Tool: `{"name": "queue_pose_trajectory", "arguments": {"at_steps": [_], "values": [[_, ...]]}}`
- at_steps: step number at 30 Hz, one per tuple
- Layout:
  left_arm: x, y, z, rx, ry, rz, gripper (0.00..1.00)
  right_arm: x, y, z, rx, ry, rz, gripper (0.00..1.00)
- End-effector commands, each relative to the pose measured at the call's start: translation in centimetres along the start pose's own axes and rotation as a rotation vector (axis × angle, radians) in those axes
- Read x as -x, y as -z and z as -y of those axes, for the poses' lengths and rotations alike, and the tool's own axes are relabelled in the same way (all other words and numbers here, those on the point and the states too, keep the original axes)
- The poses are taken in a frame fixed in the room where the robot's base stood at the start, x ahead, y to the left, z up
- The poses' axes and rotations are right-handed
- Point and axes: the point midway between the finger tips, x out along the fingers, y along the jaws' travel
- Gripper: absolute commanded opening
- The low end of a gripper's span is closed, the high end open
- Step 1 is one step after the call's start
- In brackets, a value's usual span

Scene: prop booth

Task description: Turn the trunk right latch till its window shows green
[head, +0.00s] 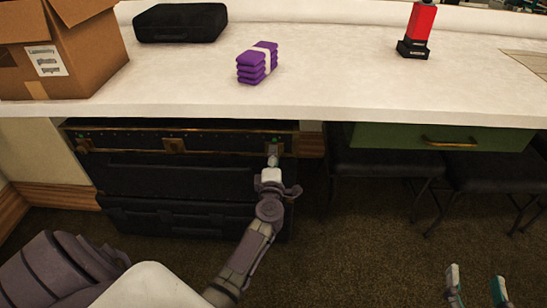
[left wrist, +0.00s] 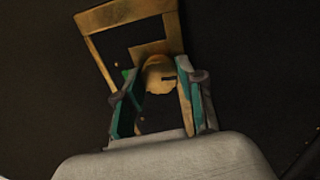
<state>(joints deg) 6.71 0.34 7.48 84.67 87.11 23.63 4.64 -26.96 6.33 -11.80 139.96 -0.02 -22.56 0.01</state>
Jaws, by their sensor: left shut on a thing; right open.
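The black trunk (head: 180,142) with brass trim stands under the white counter. Its right latch (head: 273,149) is at the front right, mostly covered by my left gripper (head: 272,163). In the left wrist view, the latch's brass plate (left wrist: 112,18) frames a round brass knob (left wrist: 159,75). My left gripper (left wrist: 160,105) is shut on this knob, one teal finger on each side. A small bright green patch (left wrist: 129,76) shows left of the knob, partly behind a finger; it seems to be the latch window. My right gripper (head: 478,287) is open and empty at the lower right.
The counter edge (head: 300,113) overhangs the trunk closely. On the counter are a cardboard box (head: 100,50), a black case (head: 180,22), a purple bundle (head: 252,66) and a red-and-black object (head: 420,25). Black stools (head: 380,160) and a green drawer (head: 400,138) are to the right.

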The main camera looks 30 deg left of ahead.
Motion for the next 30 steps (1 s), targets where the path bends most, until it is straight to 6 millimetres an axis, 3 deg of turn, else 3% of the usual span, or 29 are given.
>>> {"name": "queue_pose_trajectory", "arguments": {"at_steps": [9,10,14,24,30], "values": [[0.1,0.0,0.3,0.000,0.006,0.000,0.04,0.0,0.0,0.0,0.000,0.001,-0.002,0.64],[0.1,0.0,0.3,0.000,0.006,0.000,0.44,0.0,0.0,0.0,-0.001,0.001,-0.002,0.64],[0.1,0.0,0.2,0.000,0.004,0.000,0.64,0.0,0.0,0.0,-0.001,0.001,-0.001,0.64],[0.3,0.0,0.1,0.000,0.002,0.000,0.64,0.0,-0.2,0.0,0.000,0.000,0.006,0.64],[3.0,0.0,0.2,0.001,0.005,0.000,0.64,0.0,-0.1,0.0,0.000,0.000,0.003,0.64]]}}
